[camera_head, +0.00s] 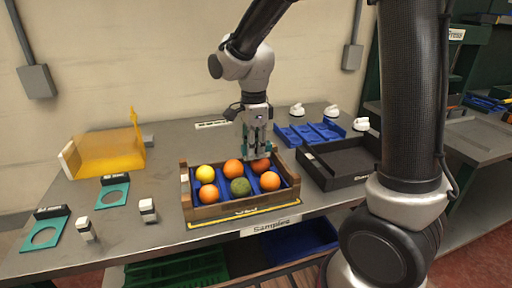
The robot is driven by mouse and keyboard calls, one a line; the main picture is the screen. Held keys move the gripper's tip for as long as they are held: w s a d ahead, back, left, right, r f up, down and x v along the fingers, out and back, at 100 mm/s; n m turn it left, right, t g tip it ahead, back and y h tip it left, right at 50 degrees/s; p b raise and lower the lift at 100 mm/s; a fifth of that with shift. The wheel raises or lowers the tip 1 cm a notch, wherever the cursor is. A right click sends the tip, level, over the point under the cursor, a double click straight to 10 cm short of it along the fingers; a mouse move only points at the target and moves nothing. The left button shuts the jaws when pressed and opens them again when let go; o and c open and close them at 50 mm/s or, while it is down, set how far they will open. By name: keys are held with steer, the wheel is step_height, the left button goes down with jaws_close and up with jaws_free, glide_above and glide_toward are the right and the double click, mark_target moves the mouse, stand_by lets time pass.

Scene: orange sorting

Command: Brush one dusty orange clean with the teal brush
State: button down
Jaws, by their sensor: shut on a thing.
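My gripper (257,128) points down over the back right of a wooden crate (222,210). It is shut on the teal brush (247,143), which is partly hidden by the fingers. The brush's lower end is just above or against the back right orange (262,166); I cannot tell if they touch. That orange is partly hidden. The crate also holds a back middle orange (233,167), a yellowish fruit (205,172), a front left orange (208,193), a dark green fruit (240,187) and a front right orange (270,181). Dust is too fine to make out.
A black tray (348,180) stands right of the crate, with a blue tray (310,134) behind it. White-topped items (332,111) line the back. A yellow open bin (105,153) and teal ring plates (112,195) are at left. Small white blocks (148,209) stand left of the crate.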

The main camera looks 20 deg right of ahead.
steer(key=shift+d, duration=1.3)
stand_by(0.4)
steer(key=shift+a, duration=0.15)
steer(key=shift+a, duration=1.25)
steer(key=shift+d, duration=0.7)
steer(key=shift+r, duration=3.55)
